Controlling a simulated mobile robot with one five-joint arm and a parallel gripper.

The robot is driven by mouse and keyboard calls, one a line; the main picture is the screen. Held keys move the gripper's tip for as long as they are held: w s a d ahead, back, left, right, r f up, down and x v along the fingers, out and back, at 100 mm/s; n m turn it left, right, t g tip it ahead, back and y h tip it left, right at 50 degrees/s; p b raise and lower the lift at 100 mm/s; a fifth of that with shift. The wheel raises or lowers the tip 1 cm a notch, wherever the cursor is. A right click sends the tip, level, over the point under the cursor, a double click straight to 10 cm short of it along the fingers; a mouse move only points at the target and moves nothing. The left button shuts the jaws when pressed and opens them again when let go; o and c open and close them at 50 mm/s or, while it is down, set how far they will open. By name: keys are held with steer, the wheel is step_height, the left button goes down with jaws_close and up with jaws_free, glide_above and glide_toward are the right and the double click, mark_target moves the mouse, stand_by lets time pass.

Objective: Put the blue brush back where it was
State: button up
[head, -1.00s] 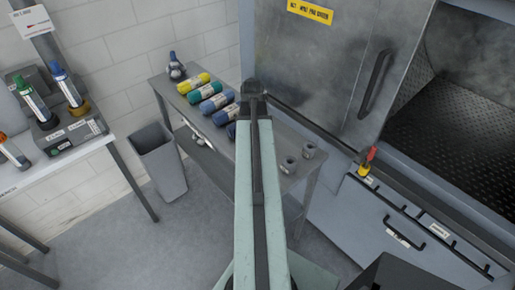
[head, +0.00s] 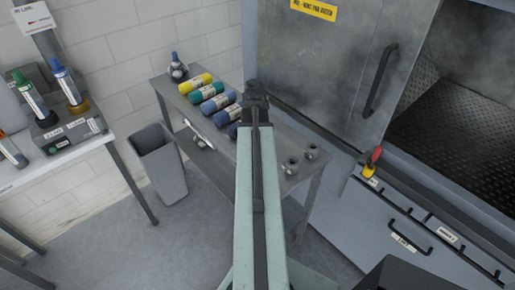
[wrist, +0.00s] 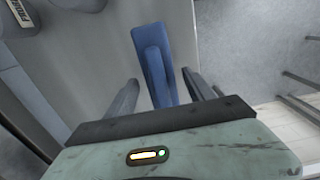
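A long blue piece (wrist: 152,55), which looks like the blue brush's handle, shows in the wrist view beyond and between my fingers. A gap shows on each side of it. My gripper (wrist: 162,80) looks open. In the head view my gripper (head: 256,92) is small and dark at the far end of my arm, over the grey metal table (head: 265,150). The brush cannot be made out there; my arm covers that part of the table.
Yellow, teal and blue rolls or bottles (head: 210,92) lie on the table's left side, two small grey cups (head: 291,165) on its right. A bin (head: 160,165) stands left. The washer (head: 335,70) is at right, with a red-and-yellow tool (head: 371,165) on its ledge. Coloured bottles (head: 68,88) stand far left.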

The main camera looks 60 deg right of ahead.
step_height(320, 180, up, 12)
steer(key=p, duration=1.2)
steer(key=shift+r, duration=0.2)
steer(key=w+a+n, duration=0.2)
steer(key=w+a, duration=1.3)
steer(key=a, duration=0.4)
steer(key=w+a, duration=0.3)
steer(key=a, duration=1.2)
steer(key=w+a+n, duration=0.1)
steer(key=w+a, duration=0.2)
steer(key=a, duration=1.2)
steer(key=shift+w+n, duration=0.15)
steer(key=shift+n, duration=0.15)
